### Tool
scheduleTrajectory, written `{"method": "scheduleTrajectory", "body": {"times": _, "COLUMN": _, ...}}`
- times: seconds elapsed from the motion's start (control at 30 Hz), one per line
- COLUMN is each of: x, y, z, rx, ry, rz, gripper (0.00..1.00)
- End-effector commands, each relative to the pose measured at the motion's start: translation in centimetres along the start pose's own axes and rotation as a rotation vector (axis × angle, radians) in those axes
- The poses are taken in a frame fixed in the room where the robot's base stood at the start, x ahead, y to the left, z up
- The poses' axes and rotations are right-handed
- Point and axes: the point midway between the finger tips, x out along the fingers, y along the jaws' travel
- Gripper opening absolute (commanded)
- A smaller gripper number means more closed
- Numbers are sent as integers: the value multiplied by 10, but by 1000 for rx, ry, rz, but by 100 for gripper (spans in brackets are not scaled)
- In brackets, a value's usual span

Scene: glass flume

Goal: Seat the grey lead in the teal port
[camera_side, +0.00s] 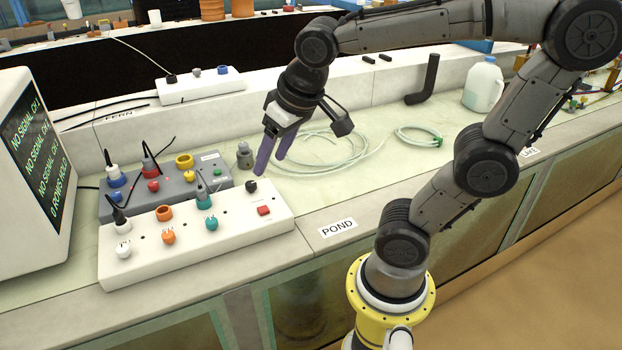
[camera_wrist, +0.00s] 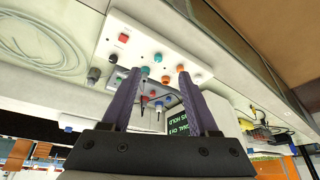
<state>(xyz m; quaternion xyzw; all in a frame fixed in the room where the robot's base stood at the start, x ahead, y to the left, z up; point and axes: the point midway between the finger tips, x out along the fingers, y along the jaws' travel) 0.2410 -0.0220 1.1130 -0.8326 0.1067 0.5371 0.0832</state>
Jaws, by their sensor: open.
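My gripper (camera_side: 272,163) is open and empty, its purple fingers pointing down above the bench, right of the white panel (camera_side: 240,230). Both fingers also show in the wrist view (camera_wrist: 157,90). On the panel, a teal-grey plug (camera_side: 203,194) with a dark lead stands upright behind a teal knob (camera_side: 211,223); the teal port's opening is hidden, and I cannot tell how deep the plug sits. A small grey plug-like piece (camera_side: 245,156) stands on the bench behind the panel, left of my fingers; I cannot tell whether it is the grey lead.
The panel also has an open orange port (camera_side: 164,213), a black knob (camera_side: 251,186) and a red switch (camera_side: 264,210). A grey box (camera_side: 120,208) with leads stands behind it. A monitor (camera_side: 40,180) is at left. Coiled hose (camera_side: 330,168) lies right of my fingers.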

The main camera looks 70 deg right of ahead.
Motion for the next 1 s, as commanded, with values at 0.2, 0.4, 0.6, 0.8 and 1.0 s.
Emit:
{"method": "scheduleTrajectory", "body": {"times": 0.2, "x": -13, "y": 1, "z": 64, "rx": -190, "ry": 51, "rz": -77, "gripper": 60}}
{"method": "scheduleTrajectory", "body": {"times": 0.4, "x": -13, "y": 0, "z": 82, "rx": -253, "ry": 66, "rz": -98, "gripper": 60}}
{"method": "scheduleTrajectory", "body": {"times": 0.6, "x": -13, "y": 0, "z": 82, "rx": -255, "ry": 66, "rz": -99, "gripper": 60}}
{"method": "scheduleTrajectory", "body": {"times": 0.8, "x": -13, "y": 0, "z": 82, "rx": -254, "ry": 66, "rz": -98, "gripper": 60}}
{"method": "scheduleTrajectory", "body": {"times": 1.0, "x": -13, "y": 0, "z": 82, "rx": -254, "ry": 66, "rz": -98, "gripper": 60}}
